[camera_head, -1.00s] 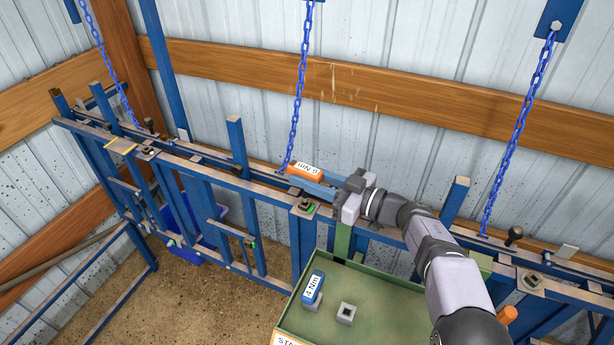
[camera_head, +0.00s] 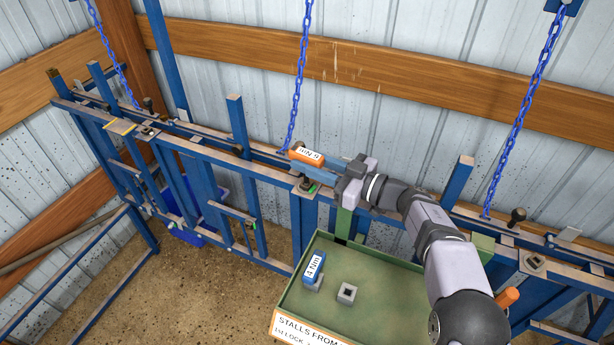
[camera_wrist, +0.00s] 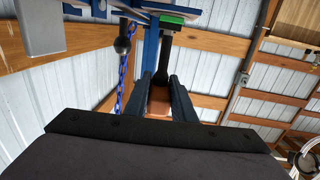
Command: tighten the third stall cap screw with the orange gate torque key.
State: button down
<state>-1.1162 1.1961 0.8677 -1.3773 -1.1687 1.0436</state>
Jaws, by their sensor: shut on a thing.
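My gripper (camera_head: 322,172) is shut on the orange torque key (camera_head: 307,155) above the rail near the middle of the head view. The key's label is upside down and its number is hard to read. In the wrist view the orange key body (camera_wrist: 158,103) sits between my two fingers. A dark shaft runs from it towards a green-marked plate (camera_wrist: 172,18). In the head view a cap screw fitting (camera_head: 306,187) lies just below the key and fingers, partly covered. I cannot tell whether the key tip touches it. Another cap fitting (camera_head: 533,263) is at right, another (camera_head: 146,133) at left.
A green tray (camera_head: 290,305) in front holds a blue key labelled 4 Nm (camera_head: 314,265) and an empty grey square holder (camera_head: 347,292). Blue chains (camera_head: 298,80) hang behind the rail, one close to the key. Blue posts (camera_head: 240,130) rise above the rail.

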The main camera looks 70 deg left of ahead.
aim_at(308, 154)
jog(key=shift+f, duration=0.1)
dwell(0.4)
jog(key=shift+m+t+y, duration=0.3)
jog(key=shift+s+m+t+y, duration=0.1)
jog(key=shift+m+t+y, duration=0.55)
jog(key=shift+t, duration=0.25)
jog(key=shift+h, duration=0.25)
jog(key=shift+r+g+p, duration=0.25)
jog(key=shift+g+p, duration=0.05)
jog(key=shift+r+p, duration=0.35)
jog(key=shift+r, duration=0.25)
jog(key=shift+r+p, duration=0.5)
jog(key=shift+r, duration=0.25)
